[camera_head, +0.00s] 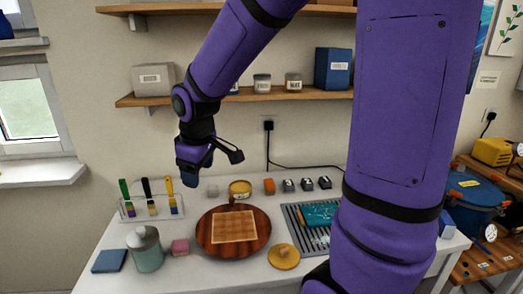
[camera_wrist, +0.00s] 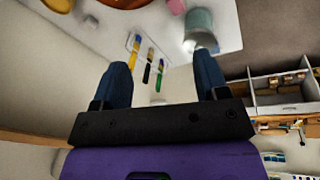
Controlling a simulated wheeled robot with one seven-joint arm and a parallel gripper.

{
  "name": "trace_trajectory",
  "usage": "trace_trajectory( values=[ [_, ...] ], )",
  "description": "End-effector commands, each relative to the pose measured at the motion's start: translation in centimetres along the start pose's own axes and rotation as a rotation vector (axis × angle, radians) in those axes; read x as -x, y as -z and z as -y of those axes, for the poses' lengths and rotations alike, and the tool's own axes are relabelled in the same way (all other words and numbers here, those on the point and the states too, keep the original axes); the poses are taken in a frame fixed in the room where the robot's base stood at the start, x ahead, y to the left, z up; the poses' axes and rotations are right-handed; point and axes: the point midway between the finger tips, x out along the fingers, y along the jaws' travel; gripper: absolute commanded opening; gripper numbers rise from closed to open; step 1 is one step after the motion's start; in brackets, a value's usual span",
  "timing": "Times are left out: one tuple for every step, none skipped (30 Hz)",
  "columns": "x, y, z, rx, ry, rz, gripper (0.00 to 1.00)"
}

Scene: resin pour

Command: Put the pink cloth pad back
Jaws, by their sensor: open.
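The pink cloth pad (camera_head: 180,247) is a small pink block on the white table, just right of the lidded grey-green jar (camera_head: 147,250). Its edge also shows at the top of the wrist view (camera_wrist: 176,5). My gripper (camera_head: 190,179) is raised above the back left of the table, above and behind the pad and well apart from it. In the wrist view its two dark blue fingers (camera_wrist: 163,75) are spread wide with nothing between them. The pad's underside is hidden.
A round wooden board (camera_head: 210,239) with a pale square lies right of the pad. A brush rack (camera_head: 152,207) stands behind the jar, and a blue pad (camera_head: 109,261) lies at front left. A grooved grey tray (camera_head: 296,219) is farther right. A shelf (camera_head: 145,100) hangs behind my arm.

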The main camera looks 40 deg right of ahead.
Motion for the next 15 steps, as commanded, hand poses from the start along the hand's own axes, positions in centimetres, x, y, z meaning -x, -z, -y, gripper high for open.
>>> trace_trajectory(
  values=[
    [1.6, -0.8, 0.3, -0.032, -0.016, -0.012, 0.67],
    [2.4, -1.3, 0.4, -0.054, -0.023, -0.018, 0.67],
    [3.4, -1.9, 0.6, -0.081, -0.032, -0.026, 0.67],
    [4.1, -2.4, 0.8, -0.102, -0.037, -0.031, 0.67],
    [4.8, -2.9, 1.0, -0.123, -0.042, -0.038, 0.67],
    [5.7, -3.6, 1.2, -0.152, -0.048, -0.047, 0.67],
    [6.4, -4.1, 1.4, -0.174, -0.052, -0.054, 0.67],
    [7.1, -4.6, 1.7, -0.195, -0.056, -0.062, 0.67],
    [7.9, -5.3, 2.0, -0.224, -0.059, -0.072, 0.67],
    [8.5, -5.9, 2.2, -0.245, -0.062, -0.08, 0.67],
    [9.1, -6.4, 2.5, -0.266, -0.064, -0.089, 0.67],
    [9.8, -7.2, 2.8, -0.294, -0.066, -0.1, 0.67],
    [10.4, -7.8, 3.1, -0.317, -0.067, -0.109, 0.67],
    [10.9, -8.3, 3.3, -0.337, -0.067, -0.118, 0.67],
    [11.6, -9.1, 3.7, -0.365, -0.066, -0.13, 0.67]
  ],
)
